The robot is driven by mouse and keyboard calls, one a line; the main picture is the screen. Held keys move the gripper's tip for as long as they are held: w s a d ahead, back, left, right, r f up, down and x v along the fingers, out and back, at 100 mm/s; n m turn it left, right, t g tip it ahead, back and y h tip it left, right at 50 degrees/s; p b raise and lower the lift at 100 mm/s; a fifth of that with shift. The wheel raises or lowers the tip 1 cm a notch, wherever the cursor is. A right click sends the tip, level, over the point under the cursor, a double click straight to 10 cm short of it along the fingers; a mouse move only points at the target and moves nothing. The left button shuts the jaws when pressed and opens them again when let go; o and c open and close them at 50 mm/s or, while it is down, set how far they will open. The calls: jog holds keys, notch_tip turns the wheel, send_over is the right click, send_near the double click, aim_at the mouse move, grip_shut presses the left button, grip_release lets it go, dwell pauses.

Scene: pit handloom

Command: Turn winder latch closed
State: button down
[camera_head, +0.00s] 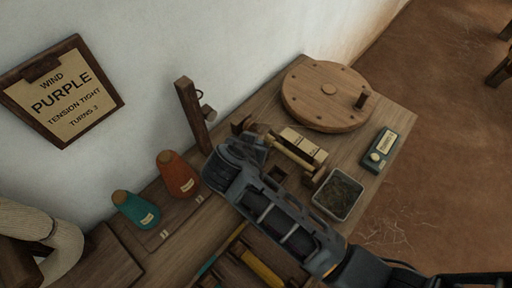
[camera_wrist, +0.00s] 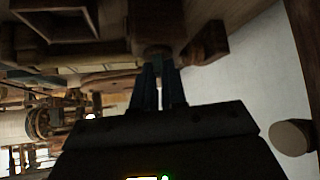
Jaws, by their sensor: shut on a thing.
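My gripper (camera_wrist: 160,75) has its two blue-grey fingers closed on a small dark part at the winder, which I take to be the winder latch. Next to the fingertips in the wrist view a dark wooden bar (camera_wrist: 207,43) sticks out to the right. In the head view my gripper (camera_head: 250,143) is at the left end of the winder, and its fingertips are mostly hidden. A dark wooden piece (camera_head: 240,125) shows just beyond it. The winder's pale rod (camera_head: 292,153) lies beside a cream labelled block (camera_head: 304,145). The latch's exact angle cannot be told.
A large wooden wheel (camera_head: 318,82) with a peg is at the back right. A green box (camera_head: 381,150) and a square tray (camera_head: 355,207) stand at the right. A wooden post (camera_head: 190,115), an orange cone (camera_head: 178,178) and a teal cone (camera_head: 133,210) stand at the left near the wall.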

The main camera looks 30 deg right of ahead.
jog(key=shift+w+a+f+m+g+h+b, duration=0.1)
jog(key=shift+m+g+h+b, duration=0.45)
jog(key=shift+m, duration=0.4)
jog(key=shift+w+a+f+m+g+h+b, duration=0.1)
jog(key=shift+m+g+h+b, duration=0.25)
jog(key=shift+m+g, duration=0.5)
jog(key=shift+m, duration=0.3)
jog(key=c, duration=1.2)
grip_release()
jog(key=shift+d, duration=0.1)
jog(key=v, duration=0.8)
jog(key=shift+w+r, duration=0.15)
